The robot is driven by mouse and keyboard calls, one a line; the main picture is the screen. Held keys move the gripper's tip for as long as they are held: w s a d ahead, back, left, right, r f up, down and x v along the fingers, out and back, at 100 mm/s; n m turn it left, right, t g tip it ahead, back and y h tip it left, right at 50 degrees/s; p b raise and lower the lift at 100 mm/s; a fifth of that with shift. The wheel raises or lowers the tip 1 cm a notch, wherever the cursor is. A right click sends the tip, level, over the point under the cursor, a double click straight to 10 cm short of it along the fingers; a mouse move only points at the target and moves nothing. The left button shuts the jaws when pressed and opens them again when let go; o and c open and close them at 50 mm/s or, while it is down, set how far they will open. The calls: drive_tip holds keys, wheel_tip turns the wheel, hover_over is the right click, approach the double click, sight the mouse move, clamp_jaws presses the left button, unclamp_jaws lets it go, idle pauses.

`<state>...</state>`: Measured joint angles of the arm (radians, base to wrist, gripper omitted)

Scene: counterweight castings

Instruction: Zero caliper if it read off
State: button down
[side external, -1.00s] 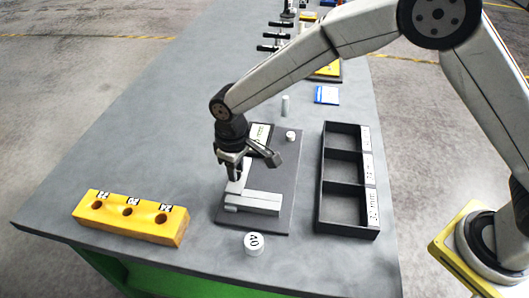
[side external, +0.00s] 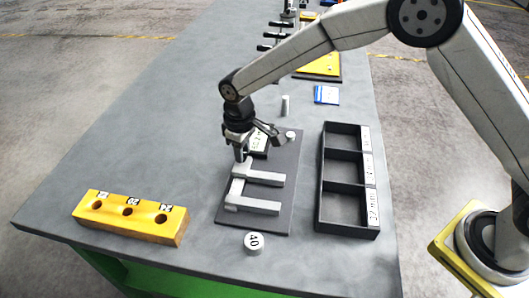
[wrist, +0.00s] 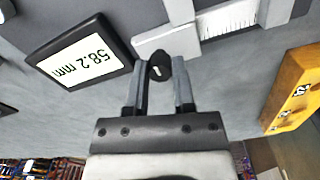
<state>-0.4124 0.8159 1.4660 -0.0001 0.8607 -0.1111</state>
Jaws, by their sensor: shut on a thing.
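The caliper (side external: 240,190) is light grey and lies on a dark mat (side external: 285,205). Its two jaws are parallel and apart, with a clear gap between them. My gripper (side external: 240,155) is at its far end. In the wrist view my gripper (wrist: 161,68) is shut on the black knob (wrist: 160,64) of the caliper's sliding jaw (wrist: 165,42). The display (wrist: 85,60) beside it reads 58.2 mm; in the side view the display (side external: 259,145) is partly hidden by my gripper. A small pale round piece (side external: 290,136) sits at the mat's far right.
A yellow block (side external: 120,226) with labelled holes is at the left. A white cylinder (side external: 254,244) marked 40 stands in front of the mat. A black tray (side external: 349,231) with three empty compartments is at the right. A grey cylinder (side external: 285,105) and blue card (side external: 326,95) are behind.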

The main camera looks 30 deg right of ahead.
drive_tip(key=shift+c, duration=2.2)
unclamp_jaws()
drive_tip(key=shift+r, duration=3.95)
drive_tip(key=shift+s+d+f+m+t, duration=0.45)
drive_tip(key=shift+s+d+m, duration=0.55)
drive_tip(key=shift+s+d, duration=2.5)
drive_tip(key=shift+s+d+f+m+t, duration=0.35)
drive_tip(key=shift+s+d+m, duration=0.65)
drive_tip(key=shift+s+d, duration=2.45)
drive_tip(key=shift+s+d+f+m+t, duration=0.45)
drive_tip(key=shift+s+d+m, duration=0.55)
drive_tip(key=shift+s+d, duration=2.45)
